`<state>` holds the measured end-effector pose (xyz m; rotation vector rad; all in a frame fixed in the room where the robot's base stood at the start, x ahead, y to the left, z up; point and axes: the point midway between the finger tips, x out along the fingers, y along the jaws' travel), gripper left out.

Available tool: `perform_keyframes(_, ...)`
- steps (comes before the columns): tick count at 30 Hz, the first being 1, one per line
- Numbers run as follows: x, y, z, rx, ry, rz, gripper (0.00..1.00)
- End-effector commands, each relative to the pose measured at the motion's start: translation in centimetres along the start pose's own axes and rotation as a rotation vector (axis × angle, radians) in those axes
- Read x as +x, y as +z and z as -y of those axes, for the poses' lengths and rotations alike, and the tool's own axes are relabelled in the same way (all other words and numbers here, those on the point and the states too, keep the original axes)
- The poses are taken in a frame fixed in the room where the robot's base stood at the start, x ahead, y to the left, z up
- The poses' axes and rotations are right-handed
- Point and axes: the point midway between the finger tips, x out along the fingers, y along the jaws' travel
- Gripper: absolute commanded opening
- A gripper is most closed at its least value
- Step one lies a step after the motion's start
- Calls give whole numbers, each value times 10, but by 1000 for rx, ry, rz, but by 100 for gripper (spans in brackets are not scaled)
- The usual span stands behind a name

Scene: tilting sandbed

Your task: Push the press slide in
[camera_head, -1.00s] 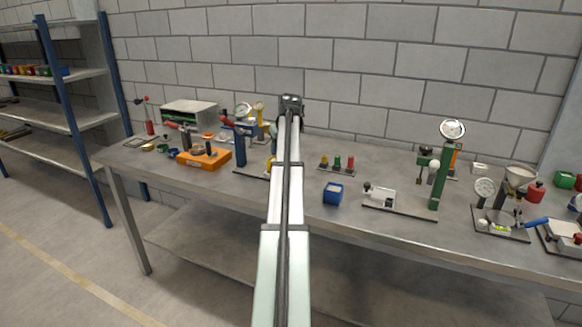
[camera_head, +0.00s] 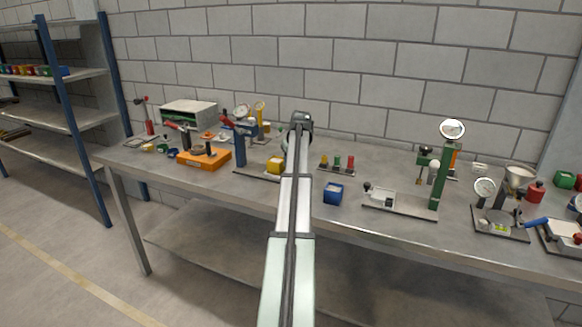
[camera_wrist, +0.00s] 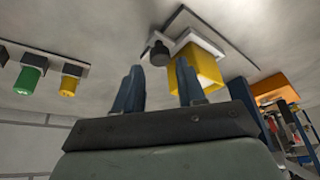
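In the wrist view, a white press slide (camera_wrist: 203,44) with a black knob (camera_wrist: 158,53) and a yellow block (camera_wrist: 196,72) lies on a grey base plate. My gripper (camera_wrist: 160,70) is open and empty. Its two blue fingers stand apart, with the knob visible beyond the gap between them. I cannot tell whether a finger touches anything. In the head view, the yellow block (camera_head: 275,164) is beside the blue press (camera_head: 240,152) and left of my arm. My fingers and the knob are hidden there.
A blue bin (camera_head: 333,193) stands right of my arm. A small rack with coloured pegs (camera_head: 337,164) is behind it. A green press (camera_head: 437,180) with its own white slide (camera_head: 380,197) stands further right. An orange fixture (camera_head: 204,158) is at the left.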

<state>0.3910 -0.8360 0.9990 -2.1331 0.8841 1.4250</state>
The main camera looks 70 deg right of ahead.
Motion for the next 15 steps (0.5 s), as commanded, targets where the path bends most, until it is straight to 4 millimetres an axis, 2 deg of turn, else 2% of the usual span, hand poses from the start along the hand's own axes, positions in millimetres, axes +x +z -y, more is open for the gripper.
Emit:
perform_keyframes(3,17,0,0,0,-1,2,40)
perform_keyframes(6,25,0,0,0,0,1,40)
perform_keyframes(15,34,0,0,0,0,1,40)
